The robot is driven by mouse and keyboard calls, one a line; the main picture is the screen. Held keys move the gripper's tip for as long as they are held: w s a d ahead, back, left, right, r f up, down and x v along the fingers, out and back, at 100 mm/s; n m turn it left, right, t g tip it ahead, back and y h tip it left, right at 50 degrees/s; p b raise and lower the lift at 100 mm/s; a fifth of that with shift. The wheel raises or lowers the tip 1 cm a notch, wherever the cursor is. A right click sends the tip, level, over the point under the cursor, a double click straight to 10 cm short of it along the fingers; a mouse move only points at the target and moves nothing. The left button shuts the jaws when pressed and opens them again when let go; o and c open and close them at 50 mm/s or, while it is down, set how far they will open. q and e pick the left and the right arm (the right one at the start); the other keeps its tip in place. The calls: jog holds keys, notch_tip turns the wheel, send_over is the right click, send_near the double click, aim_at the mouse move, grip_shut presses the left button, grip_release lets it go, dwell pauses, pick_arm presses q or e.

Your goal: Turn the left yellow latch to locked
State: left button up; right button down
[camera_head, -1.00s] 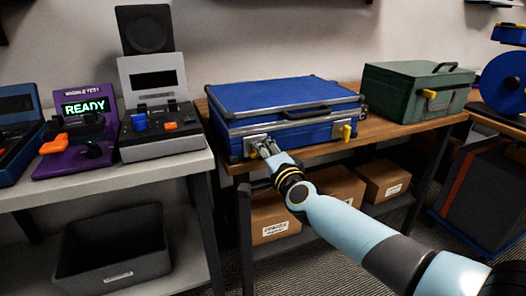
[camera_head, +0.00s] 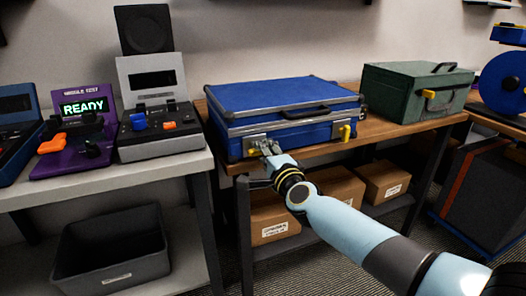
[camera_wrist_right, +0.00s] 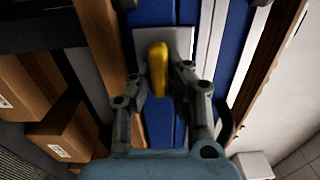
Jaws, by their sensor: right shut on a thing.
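A blue hard case (camera_head: 280,95) with metal edges and a black handle lies closed on the wooden bench. Its left yellow latch (camera_head: 254,152) sits on a metal plate at the case's front left, partly hidden by my right gripper (camera_head: 268,149). In the right wrist view the latch (camera_wrist_right: 158,70) stands between the two fingers of my right gripper (camera_wrist_right: 162,85), which is shut on it, over the pale plate (camera_wrist_right: 176,42). The right yellow latch (camera_head: 345,132) on the case front is free. My left gripper is not in view.
A green case (camera_head: 410,95) with a yellow latch stands right of the blue case. A grey device (camera_head: 160,140) and a purple tester reading READY (camera_head: 70,150) stand on the left table. Cardboard boxes (camera_head: 272,215) lie on the shelf below the bench.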

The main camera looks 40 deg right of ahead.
jog(key=c, duration=1.3)
grip_release()
jog(key=shift+s, duration=0.15)
jog(key=v, duration=1.1)
jog(key=shift+s+a, duration=0.2)
jog(key=shift+s, duration=0.2)
jog(key=shift+f, duration=0.1)
jog(key=s+a+f+n+g+y, duration=0.1)
jog(key=s+f+n+g, duration=0.4)
jog(key=f, duration=0.6)
jog(key=s+a+f+n+y, duration=0.1)
jog(key=s+f+n, duration=0.1)
jog(key=s+f, duration=0.65)
jog(key=s+a+f+n+g+y, duration=0.1)
jog(key=s+f+n+g, duration=0.25)
jog(key=f, duration=0.95)
jog(key=s+f+n+g, duration=0.2)
jog(key=s+f+n, duration=0.1)
jog(key=s, duration=0.6)
jog(key=s+f+n+g, duration=0.3)
jog(key=s+f+n, duration=0.1)
jog(key=s, duration=0.5)
jog(key=s+f+n+g, duration=0.3)
jog(key=s+f, duration=0.2)
jog(key=s, duration=0.5)
jog(key=shift+s+a+f+n+g, duration=0.15)
jog(key=shift+a+n+g, duration=0.1)
jog(key=shift+a+n, duration=0.15)
